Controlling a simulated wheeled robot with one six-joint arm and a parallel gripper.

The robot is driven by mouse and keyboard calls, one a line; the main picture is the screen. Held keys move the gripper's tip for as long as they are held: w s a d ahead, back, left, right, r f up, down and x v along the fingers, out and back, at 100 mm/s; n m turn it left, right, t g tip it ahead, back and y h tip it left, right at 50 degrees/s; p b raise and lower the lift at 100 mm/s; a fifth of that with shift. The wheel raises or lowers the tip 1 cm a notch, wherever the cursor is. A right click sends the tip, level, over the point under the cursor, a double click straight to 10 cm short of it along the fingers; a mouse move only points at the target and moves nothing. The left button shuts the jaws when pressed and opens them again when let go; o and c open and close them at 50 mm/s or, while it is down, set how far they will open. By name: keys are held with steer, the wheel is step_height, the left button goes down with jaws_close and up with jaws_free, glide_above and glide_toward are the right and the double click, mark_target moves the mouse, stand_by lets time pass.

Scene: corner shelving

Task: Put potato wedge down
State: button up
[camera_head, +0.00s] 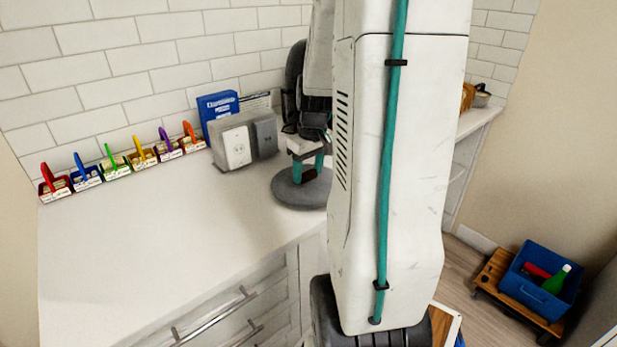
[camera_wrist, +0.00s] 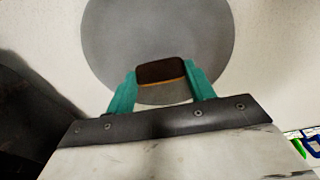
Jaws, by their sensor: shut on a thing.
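My gripper (camera_wrist: 161,80) is shut on the potato wedge (camera_wrist: 160,71), a dark brown piece with an orange-yellow edge, held between the two teal fingers. In the wrist view the wedge overlaps the near part of a round grey disc (camera_wrist: 155,30) on the white counter. In the head view my gripper (camera_head: 308,168) points down over the same grey disc (camera_head: 290,196), close above it. Whether the wedge touches the disc cannot be told. The wedge itself cannot be made out in the head view, and my arm covers the disc's right side.
The white counter (camera_head: 150,240) is clear left of the disc. A grey double outlet box (camera_head: 235,147) and a blue box (camera_head: 217,106) stand behind it. Several small coloured-handled bins (camera_head: 115,168) line the wall. A blue crate (camera_head: 530,285) sits on a wooden dolly at right.

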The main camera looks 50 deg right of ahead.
steer(key=shift+f, duration=1.25)
steer(key=shift+f, duration=0.1)
steer(key=o, duration=0.9)
steer(key=shift+o, duration=0.2)
step_height(320, 180, up, 12)
steer(key=s, duration=0.2)
steer(key=a+r+n, duration=0.1)
steer(key=a+r, duration=0.1)
steer(key=a, duration=0.7)
steer(key=a+r+n, duration=0.1)
steer(key=a+r, duration=0.1)
steer(key=a, duration=0.7)
steer(key=s+a+f, duration=0.1)
steer(key=s+a, duration=0.9)
steer(key=a, duration=0.2)
steer(key=shift+s+n, duration=0.35)
steer(key=shift+n, duration=0.05)
